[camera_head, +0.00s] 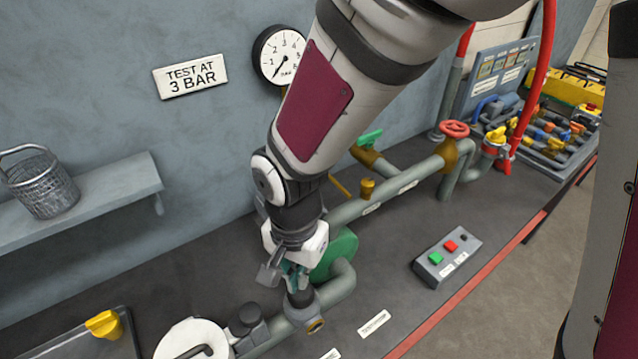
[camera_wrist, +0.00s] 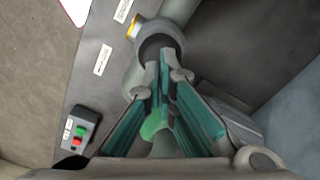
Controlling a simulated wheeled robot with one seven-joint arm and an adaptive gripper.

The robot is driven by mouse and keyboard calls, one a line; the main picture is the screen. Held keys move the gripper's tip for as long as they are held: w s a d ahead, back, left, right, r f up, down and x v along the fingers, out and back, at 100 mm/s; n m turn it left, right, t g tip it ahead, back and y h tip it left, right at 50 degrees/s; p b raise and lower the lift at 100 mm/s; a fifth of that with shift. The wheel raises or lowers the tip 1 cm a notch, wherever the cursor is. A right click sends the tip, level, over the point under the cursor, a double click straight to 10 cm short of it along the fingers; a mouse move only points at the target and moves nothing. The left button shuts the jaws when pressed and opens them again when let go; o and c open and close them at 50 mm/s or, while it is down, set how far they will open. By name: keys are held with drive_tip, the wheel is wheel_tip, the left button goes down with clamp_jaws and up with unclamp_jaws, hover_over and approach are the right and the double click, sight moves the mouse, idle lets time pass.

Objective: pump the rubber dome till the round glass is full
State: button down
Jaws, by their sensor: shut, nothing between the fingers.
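The rubber dome (camera_head: 300,298) is a small black cap on top of the grey pipe fitting, low in the middle of the head view. In the wrist view the dome (camera_wrist: 158,42) is a dark round shape just beyond my fingertips. My gripper (camera_head: 295,280) points down at it, shut and empty, with its tips over or against the dome; I cannot tell whether they touch. The shut fingers (camera_wrist: 165,62) hide part of the dome in the wrist view. The round glass (camera_head: 316,326) is a small brass-rimmed window on the fitting's side; its fill level is too small to read.
A green pump body (camera_head: 338,255) and grey pipes stand close behind my gripper. A black cap (camera_head: 247,317) stands to the left. A control box (camera_head: 446,258) with green and red buttons sits to the right. The gauge (camera_head: 281,54) hangs on the wall, partly hidden by my arm.

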drive_tip(key=shift+f, duration=0.9)
drive_tip(key=shift+f+b, duration=0.35)
drive_tip(key=shift+b, duration=0.05)
drive_tip(key=shift+f, duration=0.45)
drive_tip(key=shift+r, duration=0.1)
wheel_tip(320, 180, up, 3)
drive_tip(key=p, duration=0.2)
drive_tip(key=shift+s+r+p, duration=0.1)
drive_tip(key=shift+r+p, duration=0.1)
drive_tip(key=shift+p, duration=0.15)
drive_tip(key=shift+f, duration=0.1)
